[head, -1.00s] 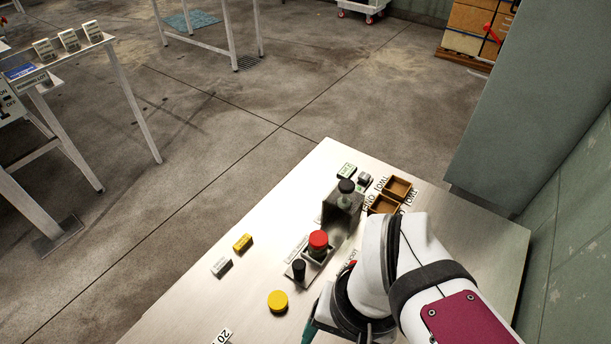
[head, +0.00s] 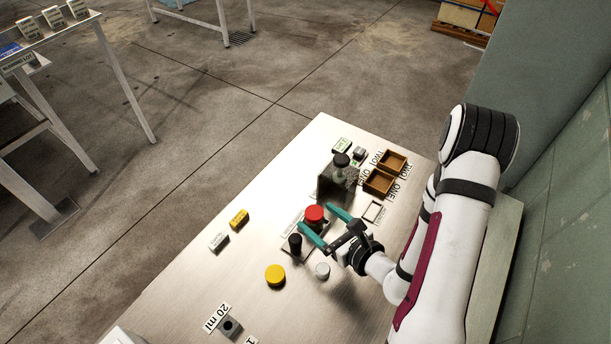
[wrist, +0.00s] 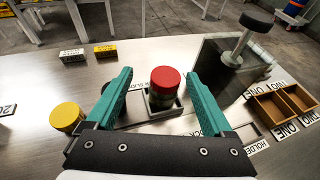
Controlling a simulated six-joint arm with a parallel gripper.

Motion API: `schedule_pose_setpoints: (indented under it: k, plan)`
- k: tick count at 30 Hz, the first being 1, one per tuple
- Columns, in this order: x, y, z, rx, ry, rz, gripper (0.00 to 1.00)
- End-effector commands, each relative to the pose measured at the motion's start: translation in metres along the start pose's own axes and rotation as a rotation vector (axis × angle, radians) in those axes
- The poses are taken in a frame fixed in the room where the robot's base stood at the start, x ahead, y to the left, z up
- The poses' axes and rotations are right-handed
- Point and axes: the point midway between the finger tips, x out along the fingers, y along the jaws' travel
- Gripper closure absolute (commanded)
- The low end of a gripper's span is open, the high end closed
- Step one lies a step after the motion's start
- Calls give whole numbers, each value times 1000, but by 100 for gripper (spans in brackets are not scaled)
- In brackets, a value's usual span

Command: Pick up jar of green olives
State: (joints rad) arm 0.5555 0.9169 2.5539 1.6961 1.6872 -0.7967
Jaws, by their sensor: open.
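A jar with a red lid (head: 315,214) stands upright in a shallow holder on the steel table; its lid also shows in the wrist view (wrist: 165,80). Its body below the lid looks dark greenish, but no contents label is readable. My gripper (head: 316,219) has teal fingers, open and empty. In the wrist view its fingers (wrist: 162,78) lie to either side of the red-lidded jar, with gaps, and the jar appears beyond the palm. A black-lidded jar (head: 295,241) stands beside it in the head view, close to one finger.
A yellow-lidded jar (head: 275,274) and a white-lidded one (head: 322,270) stand nearby. A grey metal stand with a black knob (head: 341,160) and brown bins (head: 379,182) are behind. A yellow block (head: 239,218) and white block (head: 218,242) lie left. The table's left part is mostly clear.

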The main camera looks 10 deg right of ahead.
Motion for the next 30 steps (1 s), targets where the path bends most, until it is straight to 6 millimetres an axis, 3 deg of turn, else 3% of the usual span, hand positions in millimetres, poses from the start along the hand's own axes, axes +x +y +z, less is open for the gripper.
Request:
schedule_pose_setpoints:
  k: [1,4,12,19,30]
  plan:
    - [-1,-4,-12,19,25,-31,14]
    - [7,-8,-20,25,45,-54,14]
    - [46,-9,-21,24,42,-52,14]
    - [48,-10,-21,25,42,-53,14]
    - [48,-9,-20,24,42,-52,79]
